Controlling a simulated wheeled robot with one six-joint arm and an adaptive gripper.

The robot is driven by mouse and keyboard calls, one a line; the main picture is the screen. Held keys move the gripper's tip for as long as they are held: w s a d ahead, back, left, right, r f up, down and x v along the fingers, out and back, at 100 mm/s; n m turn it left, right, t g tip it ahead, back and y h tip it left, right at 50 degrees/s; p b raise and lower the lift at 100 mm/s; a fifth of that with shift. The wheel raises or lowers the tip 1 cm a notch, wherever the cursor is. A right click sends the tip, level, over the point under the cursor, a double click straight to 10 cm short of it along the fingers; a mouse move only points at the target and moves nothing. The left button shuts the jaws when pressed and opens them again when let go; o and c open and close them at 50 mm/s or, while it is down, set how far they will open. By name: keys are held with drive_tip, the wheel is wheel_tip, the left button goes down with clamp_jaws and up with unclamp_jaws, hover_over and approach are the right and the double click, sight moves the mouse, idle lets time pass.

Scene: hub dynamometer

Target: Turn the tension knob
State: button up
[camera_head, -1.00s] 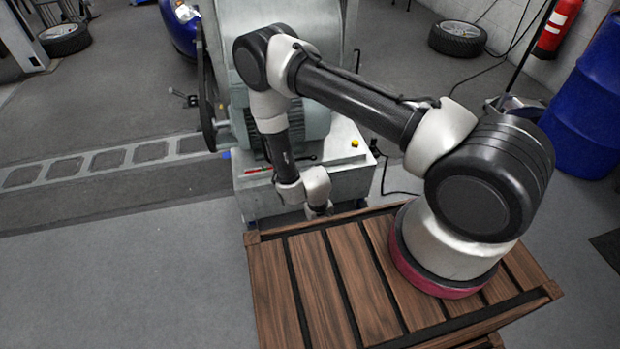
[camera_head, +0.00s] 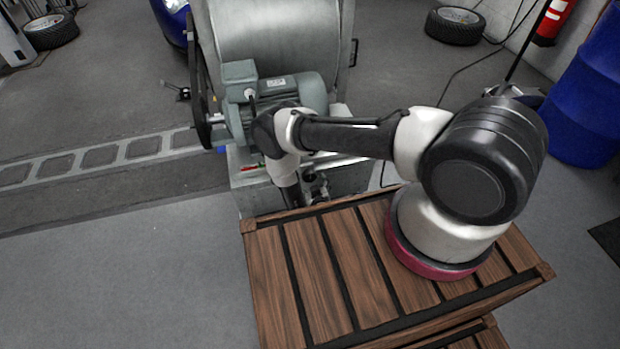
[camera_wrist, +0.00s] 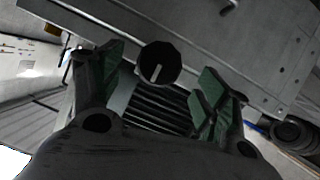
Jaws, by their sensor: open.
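In the wrist view, a round black knob (camera_wrist: 170,75) with a short white pointer line sits on a grey metal panel. I take it for the tension knob. My gripper (camera_wrist: 162,64) is open, with its two green-padded fingers on either side of the knob in the picture. The knob lies between the fingertips, with a gap on both sides. I cannot tell how far ahead of the fingertips it is. In the head view my gripper (camera_head: 318,187) is low at the front of the dynamometer cabinet (camera_head: 245,198). The knob is hidden there.
A grey-green motor (camera_head: 300,92) and a large grey drum (camera_head: 280,35) stand on the cabinet. A slatted wooden platform (camera_head: 320,270) lies below my arm. A blue barrel (camera_head: 590,110) stands at the right.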

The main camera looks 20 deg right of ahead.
sight(310, 179)
drive_tip(key=x, duration=0.5)
drive_tip(key=shift+w+f, duration=0.15)
drive_tip(key=shift+w, duration=0.15)
drive_tip(key=c, duration=1)
